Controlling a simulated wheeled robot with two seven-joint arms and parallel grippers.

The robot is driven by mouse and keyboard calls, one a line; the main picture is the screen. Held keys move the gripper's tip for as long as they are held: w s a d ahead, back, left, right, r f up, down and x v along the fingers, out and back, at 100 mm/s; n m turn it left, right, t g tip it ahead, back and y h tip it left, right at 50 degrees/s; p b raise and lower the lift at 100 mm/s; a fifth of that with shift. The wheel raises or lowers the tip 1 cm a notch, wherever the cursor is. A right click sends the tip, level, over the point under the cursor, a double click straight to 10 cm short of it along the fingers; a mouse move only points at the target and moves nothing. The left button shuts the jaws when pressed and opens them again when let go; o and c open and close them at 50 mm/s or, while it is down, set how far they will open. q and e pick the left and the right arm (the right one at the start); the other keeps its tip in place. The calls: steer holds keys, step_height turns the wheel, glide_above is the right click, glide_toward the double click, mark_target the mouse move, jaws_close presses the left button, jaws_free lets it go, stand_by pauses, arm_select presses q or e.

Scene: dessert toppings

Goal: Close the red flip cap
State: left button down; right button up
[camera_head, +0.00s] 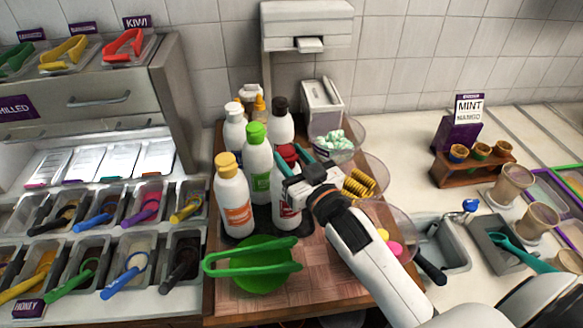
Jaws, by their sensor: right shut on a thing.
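The red flip cap (287,154) tops a white bottle (284,212) with a dark red label, standing upright in the group of bottles on the wooden board. My right gripper (294,164) comes in from the right, with its teal fingers at the red cap. The fingers are shut on the cap as far as I can see; they hide part of it. I cannot make out whether the lid is up or down. My left gripper is not in view.
Bottles with yellow (229,164), green (256,134) and black (280,105) caps stand close around. A green bowl with green tongs (252,258) sits in front. Clear bowls (338,140) stand to the right, beside my arm.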

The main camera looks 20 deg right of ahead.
steer(key=shift+f, duration=0.1)
stand_by(0.4)
steer(key=o, duration=1)
steer(key=shift+s, duration=0.1)
steer(key=shift+s+f+b, duration=0.15)
steer(key=shift+s+b, duration=0.15)
steer(key=shift+b, duration=0.05)
steer(key=s+d+f+b, duration=0.1)
steer(key=s, duration=1)
steer(key=shift+d+b, duration=0.2)
steer(key=shift+b, duration=0.15)
